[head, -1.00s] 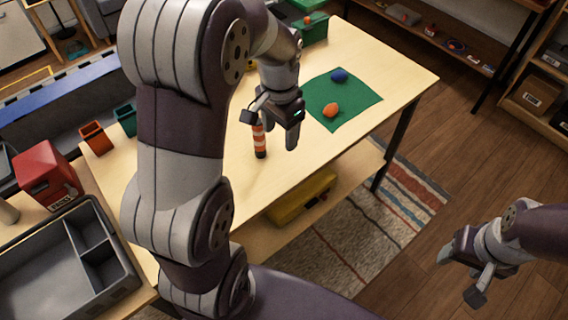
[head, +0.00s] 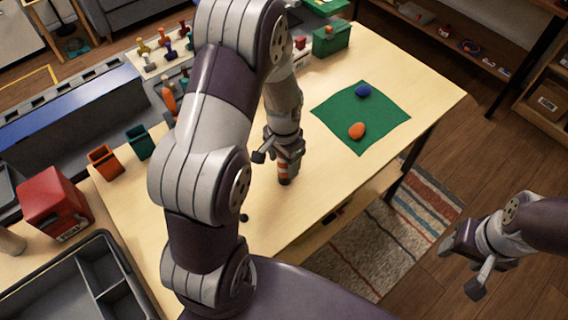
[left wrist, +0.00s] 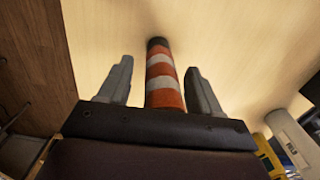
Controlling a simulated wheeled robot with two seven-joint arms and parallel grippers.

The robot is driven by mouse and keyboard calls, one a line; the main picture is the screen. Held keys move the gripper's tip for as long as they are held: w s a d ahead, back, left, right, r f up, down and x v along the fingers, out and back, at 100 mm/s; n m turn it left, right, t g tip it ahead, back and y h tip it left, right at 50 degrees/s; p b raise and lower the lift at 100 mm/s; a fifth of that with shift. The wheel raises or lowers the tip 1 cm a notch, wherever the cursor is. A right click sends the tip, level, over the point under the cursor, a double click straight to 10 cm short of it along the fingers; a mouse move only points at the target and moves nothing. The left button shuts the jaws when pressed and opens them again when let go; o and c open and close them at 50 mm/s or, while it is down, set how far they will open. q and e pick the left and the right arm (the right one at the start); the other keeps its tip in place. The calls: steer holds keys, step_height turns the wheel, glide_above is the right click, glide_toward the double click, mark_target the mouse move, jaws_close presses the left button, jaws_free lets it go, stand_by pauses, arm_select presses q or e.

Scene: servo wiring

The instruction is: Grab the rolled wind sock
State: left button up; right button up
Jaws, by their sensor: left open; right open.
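The rolled wind sock (head: 284,172) is an orange and white striped roll with a dark end, upright on the wooden table. In the left wrist view the wind sock (left wrist: 162,75) lies between the two fingers, with a gap visible on each side. My left gripper (head: 285,160) is open around it from above and hides its upper part; its fingers also show in the left wrist view (left wrist: 160,82). My right gripper (head: 464,262) is open and empty at the lower right, over the floor.
A green mat (head: 350,112) with a blue lump (head: 363,91) and an orange lump (head: 357,131) lies to the right. An orange bin (head: 104,161), a dark green bin (head: 140,142) and a red box (head: 54,203) stand left. Bare table (head: 320,195) surrounds the wind sock.

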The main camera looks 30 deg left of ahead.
arm_select(q)
steer(key=shift+s+d+r, duration=0.15)
steer(key=c, duration=1.1)
steer(key=shift+r, duration=0.1)
